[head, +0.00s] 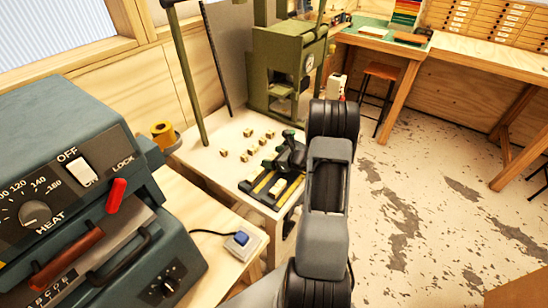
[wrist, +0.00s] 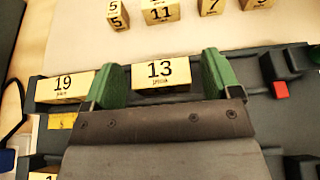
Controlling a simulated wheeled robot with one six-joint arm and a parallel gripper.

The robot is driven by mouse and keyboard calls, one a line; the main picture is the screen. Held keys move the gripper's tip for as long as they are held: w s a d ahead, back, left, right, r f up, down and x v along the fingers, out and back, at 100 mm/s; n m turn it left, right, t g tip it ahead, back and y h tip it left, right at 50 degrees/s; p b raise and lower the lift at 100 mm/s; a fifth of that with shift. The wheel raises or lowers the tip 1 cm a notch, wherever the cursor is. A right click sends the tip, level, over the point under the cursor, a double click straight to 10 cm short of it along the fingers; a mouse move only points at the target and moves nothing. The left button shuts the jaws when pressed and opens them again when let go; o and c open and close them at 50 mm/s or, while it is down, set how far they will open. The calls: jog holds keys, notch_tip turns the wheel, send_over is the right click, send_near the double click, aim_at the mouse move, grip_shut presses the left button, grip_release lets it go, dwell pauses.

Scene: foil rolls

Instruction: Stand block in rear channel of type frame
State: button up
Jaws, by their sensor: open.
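In the wrist view, the wooden block marked 13 (wrist: 160,73) sits between the two green fingers of my gripper (wrist: 163,80). The fingers stand at its left and right ends; a narrow gap seems to show on the right. Block 13 is in the rear channel of the dark type frame (wrist: 268,108). Block 19 (wrist: 64,87) is in the same channel to the left, apart from 13. In the head view, my gripper (head: 289,150) is over the rear of the type frame (head: 290,196). My gripper body hides part of the frame's middle.
Several loose wooden blocks (head: 249,132) stand on the pale table behind the frame, among them block 11 (wrist: 160,12). A red piece (wrist: 281,90) is on the frame's right. A blue-topped switch box (head: 241,240) and a hot press (head: 80,190) are at left.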

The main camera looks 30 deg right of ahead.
jog(key=shift+r, duration=0.25)
jog(key=shift+s+d, duration=0.2)
jog(key=shift+s, duration=0.15)
notch_tip(320, 180, up, 4)
send_over(296, 174)
jog(key=shift+d+r, duration=0.1)
jog(key=shift+r, duration=0.05)
jog(key=s+a+r+n+g+y, duration=0.15)
jog(key=a+r+n+g, duration=0.25)
jog(key=a+n, duration=0.45)
jog(key=s+a+r+n+g+y, duration=0.15)
jog(key=a+r+n+g, duration=0.25)
jog(key=a+n, duration=0.45)
jog(key=s+a+r+n+h, duration=0.5)
jog(key=s+a+n+h, duration=0.3)
jog(key=n, duration=0.6)
jog(key=shift+s+r+n+g, duration=0.3)
jog(key=shift+s+n, duration=0.1)
jog(key=shift+s, duration=0.6)
